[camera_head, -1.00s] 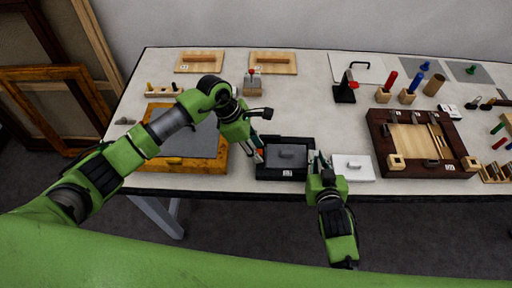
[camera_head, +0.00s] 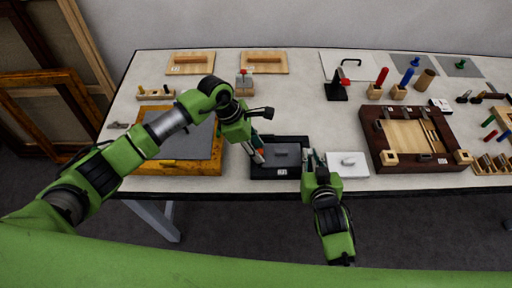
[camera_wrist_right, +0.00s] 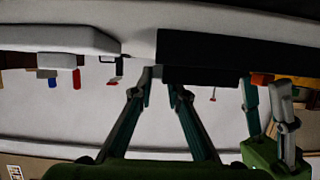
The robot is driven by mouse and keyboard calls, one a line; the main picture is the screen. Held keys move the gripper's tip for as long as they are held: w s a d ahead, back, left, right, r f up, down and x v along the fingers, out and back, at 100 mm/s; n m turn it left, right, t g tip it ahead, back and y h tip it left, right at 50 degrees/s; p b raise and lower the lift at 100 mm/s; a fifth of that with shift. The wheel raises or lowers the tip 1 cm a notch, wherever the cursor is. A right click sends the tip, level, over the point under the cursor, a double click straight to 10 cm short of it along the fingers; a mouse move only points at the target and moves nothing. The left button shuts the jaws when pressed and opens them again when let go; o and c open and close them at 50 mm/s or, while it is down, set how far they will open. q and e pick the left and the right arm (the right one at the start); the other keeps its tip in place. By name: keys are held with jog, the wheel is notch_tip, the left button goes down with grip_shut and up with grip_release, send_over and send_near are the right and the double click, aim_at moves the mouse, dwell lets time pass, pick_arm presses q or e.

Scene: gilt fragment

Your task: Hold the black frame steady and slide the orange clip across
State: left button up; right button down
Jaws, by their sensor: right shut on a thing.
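The black frame (camera_head: 263,173) lies flat near the front edge of the table, with a dark grey panel (camera_head: 287,153) inside it. It shows as a dark slab (camera_wrist_right: 235,49) in the right wrist view. My right gripper (camera_head: 313,160) is shut on its right edge; its fingertips also show in the wrist view (camera_wrist_right: 160,75). My left gripper (camera_head: 257,150) reaches down at the frame's left side. A small orange piece (camera_head: 259,151), probably the clip, shows at its fingertips. The fingers hide most of it, so I cannot tell whether they grip it.
A white block with a handle (camera_head: 348,164) stands just right of my right gripper. A gold-edged grey panel (camera_head: 190,168) lies to the left. A dark wooden tray frame (camera_head: 376,139) is farther right. The table behind the black frame is fairly clear.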

pick_arm(q)
jog(key=v, duration=1.2)
pick_arm(e)
jog(key=c, duration=1.9)
grip_release()
jog(key=shift+s, duration=0.1)
